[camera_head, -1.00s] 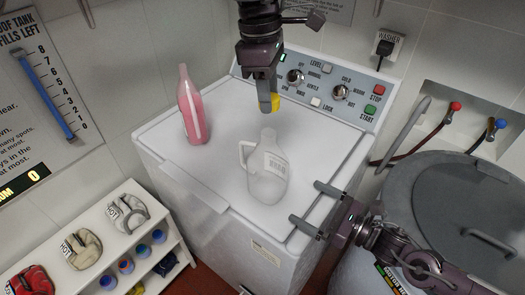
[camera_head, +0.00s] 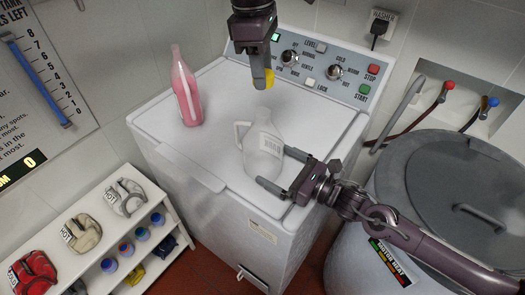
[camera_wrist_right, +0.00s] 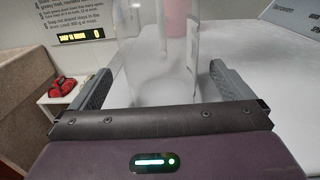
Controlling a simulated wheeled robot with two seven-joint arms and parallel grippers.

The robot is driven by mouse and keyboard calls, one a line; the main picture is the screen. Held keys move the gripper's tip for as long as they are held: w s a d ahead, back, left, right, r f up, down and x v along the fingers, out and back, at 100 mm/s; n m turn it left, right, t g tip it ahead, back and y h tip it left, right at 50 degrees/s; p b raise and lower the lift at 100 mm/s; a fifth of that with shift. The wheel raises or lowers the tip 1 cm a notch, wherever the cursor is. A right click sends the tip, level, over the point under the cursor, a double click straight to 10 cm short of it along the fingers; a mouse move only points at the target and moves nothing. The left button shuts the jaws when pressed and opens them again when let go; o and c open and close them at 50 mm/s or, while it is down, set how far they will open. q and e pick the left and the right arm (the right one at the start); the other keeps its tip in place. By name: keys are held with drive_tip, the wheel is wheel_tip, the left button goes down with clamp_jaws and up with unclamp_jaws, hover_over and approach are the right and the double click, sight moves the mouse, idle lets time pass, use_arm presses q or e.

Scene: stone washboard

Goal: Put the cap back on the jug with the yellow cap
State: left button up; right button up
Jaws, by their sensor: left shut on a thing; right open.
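The clear jug (camera_head: 262,158) with a handle and a label stands upright on the white washer top; its neck is bare. My left gripper (camera_head: 263,84) is shut on the yellow cap (camera_head: 270,78) and holds it in the air just above the jug's mouth. My right gripper (camera_head: 279,169) is open, with its fingers at the jug's lower right side. In the right wrist view the jug body (camera_wrist_right: 158,70) stands between or just beyond the open fingers (camera_wrist_right: 160,88). I cannot tell whether they touch it.
A pink bottle (camera_head: 187,90) stands on the washer top (camera_head: 190,150) at the left. The control panel (camera_head: 320,66) rises behind. A grey lidded drum (camera_head: 420,180) stands at the right.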

use_arm(q)
drive_tip(key=shift+w+f, duration=0.15)
drive_tip(key=shift+w, duration=0.05)
use_arm(e)
drive_tip(key=shift+x, duration=1.95)
use_arm(q)
drive_tip(key=shift+s, duration=0.1)
use_arm(e)
drive_tip(key=shift+f, duration=0.1)
drive_tip(key=c, duration=1.4)
use_arm(q)
hover_over(264, 111)
drive_tip(key=shift+a+f, duration=0.15)
drive_tip(key=shift+f, duration=2.3)
use_arm(e)
drive_tip(key=shift+c, duration=0.3)
use_arm(q)
drive_tip(key=shift+f, duration=0.9)
drive_tip(key=shift+f, duration=0.5)
